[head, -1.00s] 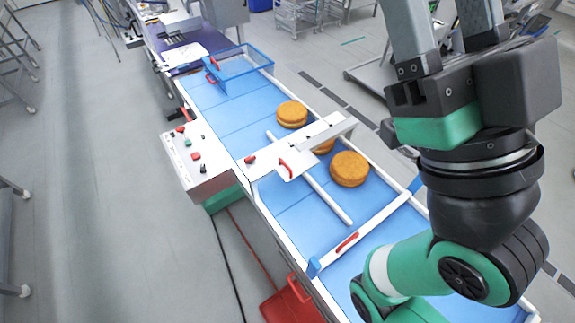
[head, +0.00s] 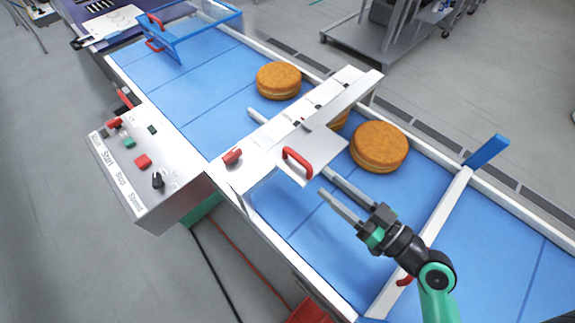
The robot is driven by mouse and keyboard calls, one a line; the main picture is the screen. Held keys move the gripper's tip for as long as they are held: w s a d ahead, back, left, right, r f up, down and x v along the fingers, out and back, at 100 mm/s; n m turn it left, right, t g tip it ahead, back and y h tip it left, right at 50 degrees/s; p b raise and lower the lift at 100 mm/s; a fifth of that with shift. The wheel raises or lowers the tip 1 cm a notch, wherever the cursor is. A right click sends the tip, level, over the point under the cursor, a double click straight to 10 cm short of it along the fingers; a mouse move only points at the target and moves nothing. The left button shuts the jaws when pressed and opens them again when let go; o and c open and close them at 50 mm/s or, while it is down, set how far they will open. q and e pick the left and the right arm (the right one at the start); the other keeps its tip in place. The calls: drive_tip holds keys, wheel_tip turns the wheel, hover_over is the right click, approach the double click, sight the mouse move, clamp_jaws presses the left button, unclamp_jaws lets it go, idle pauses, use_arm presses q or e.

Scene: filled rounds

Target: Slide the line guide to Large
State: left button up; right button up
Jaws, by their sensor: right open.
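Small dark marks lie along the beam, but I cannot read any size label. My left gripper is not in view.
Filled rounds sit on the belt: one (head: 278,80) beyond the beam, one (head: 380,146) on the near side, one mostly hidden under it. A white cross bar (head: 440,215) spans the belt at right.

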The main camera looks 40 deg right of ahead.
sight(305, 163)
drive_tip(key=w+p, duration=0.1)
drive_tip(key=w, duration=0.2)
drive_tip(key=w+p, duration=0.1)
drive_tip(key=w, duration=0.3)
drive_tip(key=w+p, duration=0.1)
drive_tip(key=w, duration=0.3)
drive_tip(key=shift+d+r, duration=0.15)
drive_tip(key=shift+r, duration=0.1)
drive_tip(key=shift+w+f, duration=0.1)
drive_tip(key=shift+w, duration=0.4)
clamp_jaws()
idle(0.5)
